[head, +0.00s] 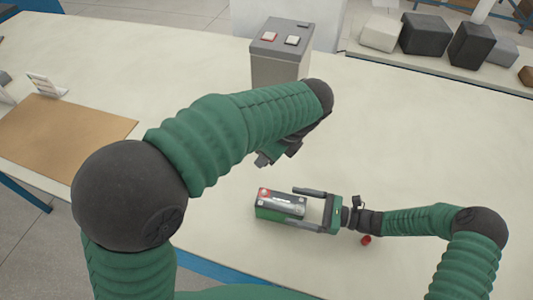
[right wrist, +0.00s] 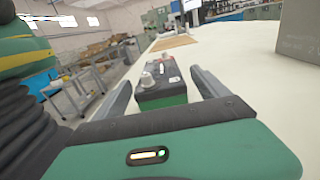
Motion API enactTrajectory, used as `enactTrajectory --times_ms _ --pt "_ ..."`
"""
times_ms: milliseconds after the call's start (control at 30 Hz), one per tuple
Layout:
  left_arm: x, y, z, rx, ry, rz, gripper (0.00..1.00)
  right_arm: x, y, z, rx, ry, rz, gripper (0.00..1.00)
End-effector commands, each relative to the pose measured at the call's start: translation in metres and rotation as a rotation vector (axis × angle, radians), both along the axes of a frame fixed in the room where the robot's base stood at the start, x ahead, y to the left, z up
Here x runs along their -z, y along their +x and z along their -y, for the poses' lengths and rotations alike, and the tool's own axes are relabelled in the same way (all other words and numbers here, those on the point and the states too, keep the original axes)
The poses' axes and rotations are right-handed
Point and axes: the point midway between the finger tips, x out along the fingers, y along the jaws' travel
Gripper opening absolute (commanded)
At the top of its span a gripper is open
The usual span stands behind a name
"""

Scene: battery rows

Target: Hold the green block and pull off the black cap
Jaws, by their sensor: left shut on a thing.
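A small red cap (head: 366,240) lies on the table beside my right wrist.
A grey box with a red and a white button (head: 279,60) stands at the back. A brown mat (head: 62,130) lies at the left. Several grey and black blocks (head: 425,35) sit on a back right shelf.

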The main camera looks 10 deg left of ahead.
Motion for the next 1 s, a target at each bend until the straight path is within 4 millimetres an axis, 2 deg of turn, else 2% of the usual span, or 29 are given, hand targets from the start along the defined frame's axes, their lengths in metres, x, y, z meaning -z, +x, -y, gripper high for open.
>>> enactTrajectory --times_ms 167,267,367,600,700,833,1000 --pt "0.000 0.000 0.000 0.000 0.000 0.000 0.00 0.000 0.000 0.001 0.001 0.000 0.000 0.84" --pt "0.000 0.000 0.000 0.000 0.000 0.000 0.00 0.001 0.001 0.008 0.002 -0.001 0.001 0.84" --pt "0.000 0.000 0.000 0.000 0.000 0.000 0.00 0.001 0.000 0.027 0.004 -0.001 0.001 0.84" --pt "0.000 0.000 0.000 0.000 0.000 0.000 0.00 0.002 -0.002 0.089 0.005 -0.001 0.001 0.84" --pt "0.000 0.000 0.000 0.000 0.000 0.000 0.00 0.002 -0.002 0.107 0.003 -0.001 0.001 0.84" --pt "0.000 0.000 0.000 0.000 0.000 0.000 0.00 0.002 -0.003 0.119 0.000 -0.001 -0.001 0.84" --pt "0.000 0.000 -0.001 0.000 -0.001 0.000 0.00 0.002 -0.004 0.121 -0.001 -0.001 -0.001 0.84"
